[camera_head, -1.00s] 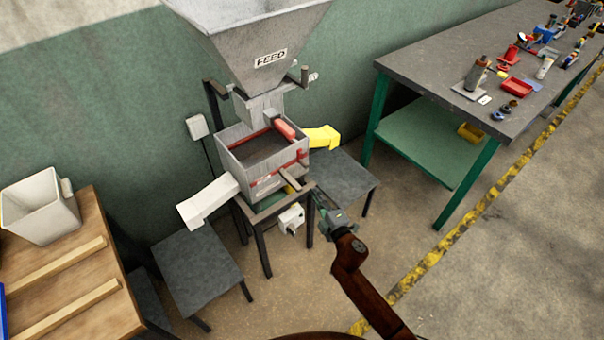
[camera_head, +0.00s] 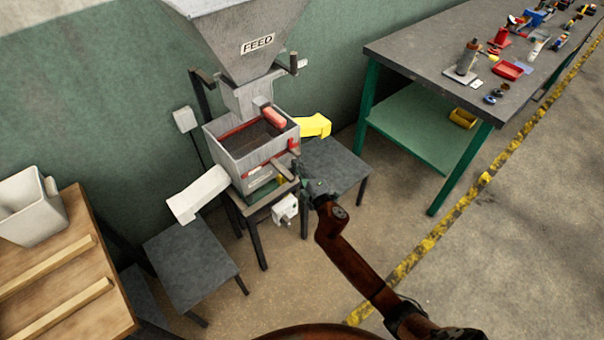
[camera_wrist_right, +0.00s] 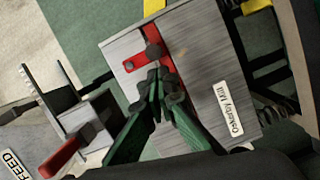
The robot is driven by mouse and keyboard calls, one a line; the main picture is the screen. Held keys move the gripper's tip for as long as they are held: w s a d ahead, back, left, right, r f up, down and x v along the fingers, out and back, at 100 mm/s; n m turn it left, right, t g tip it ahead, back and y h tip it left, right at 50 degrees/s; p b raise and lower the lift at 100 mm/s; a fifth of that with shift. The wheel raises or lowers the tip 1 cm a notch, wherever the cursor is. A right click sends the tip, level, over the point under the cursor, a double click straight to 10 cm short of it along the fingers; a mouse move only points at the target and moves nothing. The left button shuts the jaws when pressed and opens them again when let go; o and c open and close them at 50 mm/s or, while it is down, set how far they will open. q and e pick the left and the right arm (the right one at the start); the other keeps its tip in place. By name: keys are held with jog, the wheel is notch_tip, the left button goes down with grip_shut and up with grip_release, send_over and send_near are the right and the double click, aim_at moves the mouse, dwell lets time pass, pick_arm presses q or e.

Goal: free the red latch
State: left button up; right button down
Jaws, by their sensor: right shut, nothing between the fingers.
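The red latch (camera_wrist_right: 131,64) is a red piece with a dark knob on the grey mill box, seen in the right wrist view. In the head view red parts (camera_head: 293,146) show on the right side of the mill box (camera_head: 228,151). My right gripper (camera_wrist_right: 160,76) is shut and empty, with its fingertips over the red latch beside the dark knob. I cannot tell whether they touch it. In the head view the right gripper (camera_head: 303,181) is at the mill's right lower corner. My left gripper is not in view.
A feed hopper (camera_head: 232,35) stands above the mill, with a yellow spout (camera_head: 315,125) and a white spout (camera_head: 197,195) at its sides. Low grey stools (camera_head: 195,260) stand nearby. A workbench (camera_head: 420,60) with several tools is at right; a wooden table (camera_head: 95,285) is at left.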

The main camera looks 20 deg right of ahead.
jog(key=shift+w+a, duration=0.15)
jog(key=shift+w, duration=0.9)
jog(key=shift+f+b, duration=0.1)
jog(key=shift+b, duration=0.2)
